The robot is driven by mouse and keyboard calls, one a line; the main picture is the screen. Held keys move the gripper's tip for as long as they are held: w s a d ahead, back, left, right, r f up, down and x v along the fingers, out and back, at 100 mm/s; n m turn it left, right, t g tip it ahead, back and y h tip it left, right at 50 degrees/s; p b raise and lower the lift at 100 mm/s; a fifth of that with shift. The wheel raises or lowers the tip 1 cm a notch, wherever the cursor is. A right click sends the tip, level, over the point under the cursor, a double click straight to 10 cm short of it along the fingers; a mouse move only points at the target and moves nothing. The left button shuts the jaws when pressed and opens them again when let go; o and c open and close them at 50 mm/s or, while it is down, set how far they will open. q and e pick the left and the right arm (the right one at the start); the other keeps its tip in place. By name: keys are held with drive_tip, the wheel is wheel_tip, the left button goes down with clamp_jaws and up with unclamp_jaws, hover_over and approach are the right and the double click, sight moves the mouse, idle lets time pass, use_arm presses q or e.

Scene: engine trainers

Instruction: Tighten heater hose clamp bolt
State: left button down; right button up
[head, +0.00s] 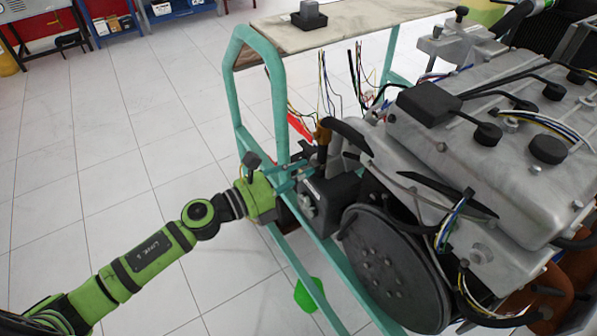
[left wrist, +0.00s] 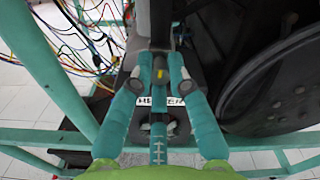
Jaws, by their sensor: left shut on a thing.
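My left gripper (head: 292,180) reaches from the left through the teal frame to the dark heater box (head: 333,200) on the engine's near side. In the left wrist view its teal fingers (left wrist: 160,78) are closed together at a dark upright hose (left wrist: 161,22), just above the label "HEATER" (left wrist: 160,101). A small yellow part (left wrist: 160,72), apparently the heater hose clamp bolt, shows between the fingertips. The fingers hide most of the clamp. At the upper right of the head view, a green and black piece (head: 514,18) looks like my right gripper; its fingers cannot be made out.
The engine (head: 500,140) fills the right side, with a large dark pulley (head: 392,265) close to the heater box. Teal frame bars (head: 280,110) stand around my left gripper. Loose coloured wires (left wrist: 80,40) hang nearby. The tiled floor (head: 150,110) at left is clear.

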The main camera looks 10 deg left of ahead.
use_arm(q)
drive_tip(key=shift+s+d+f, duration=0.1)
drive_tip(key=shift+s+f, duration=0.05)
drive_tip(key=shift+f, duration=0.05)
drive_tip(key=c, duration=1.2)
unclamp_jaws()
drive_tip(key=shift+r, duration=0.1)
drive_tip(key=v, duration=1.2)
